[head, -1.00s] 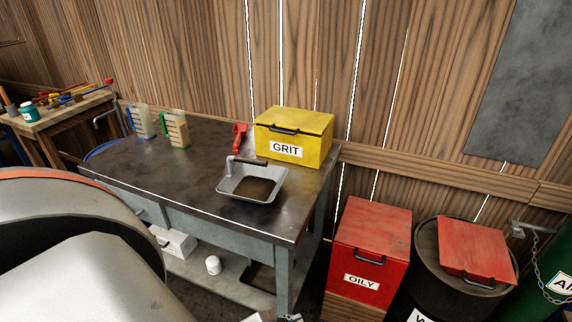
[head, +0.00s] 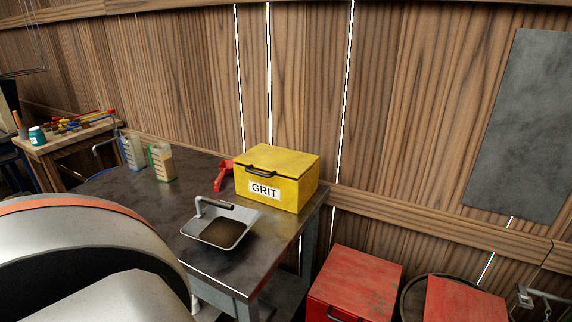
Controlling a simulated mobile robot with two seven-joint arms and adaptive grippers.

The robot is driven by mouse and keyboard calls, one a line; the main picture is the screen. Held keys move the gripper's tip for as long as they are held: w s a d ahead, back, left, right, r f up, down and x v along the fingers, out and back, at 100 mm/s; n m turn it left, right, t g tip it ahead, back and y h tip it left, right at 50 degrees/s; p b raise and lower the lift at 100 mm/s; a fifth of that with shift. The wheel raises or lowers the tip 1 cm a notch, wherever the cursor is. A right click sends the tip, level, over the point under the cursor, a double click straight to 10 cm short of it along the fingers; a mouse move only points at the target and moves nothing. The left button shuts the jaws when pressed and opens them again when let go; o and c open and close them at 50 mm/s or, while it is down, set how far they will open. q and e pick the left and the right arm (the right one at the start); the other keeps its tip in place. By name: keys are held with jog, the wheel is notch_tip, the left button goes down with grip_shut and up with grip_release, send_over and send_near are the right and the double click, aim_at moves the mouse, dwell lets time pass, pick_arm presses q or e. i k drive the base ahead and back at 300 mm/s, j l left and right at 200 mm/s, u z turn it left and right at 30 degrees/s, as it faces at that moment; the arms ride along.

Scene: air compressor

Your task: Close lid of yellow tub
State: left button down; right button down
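The yellow tub (head: 303,193), labelled GRIT, stands at the far right corner of the dark workbench in the head view. Its yellow lid (head: 278,160) with a dark handle lies flat over the top and looks shut. Neither of my grippers shows in the head view, so I cannot tell whether they are open or shut.
A grey pan (head: 222,236) with dark contents and a red tool (head: 224,176) lie beside the tub on the workbench (head: 130,190). Two measuring jugs stand further left. A red bin (head: 362,280) and a drum with a red cover (head: 462,302) stand on the right.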

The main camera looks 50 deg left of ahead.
aim_at(275, 160)
jog(key=i+l+u, duration=0.25)
jog(key=u, duration=0.15)
jog(key=i+l+u, duration=0.25)
jog(key=u, duration=0.2)
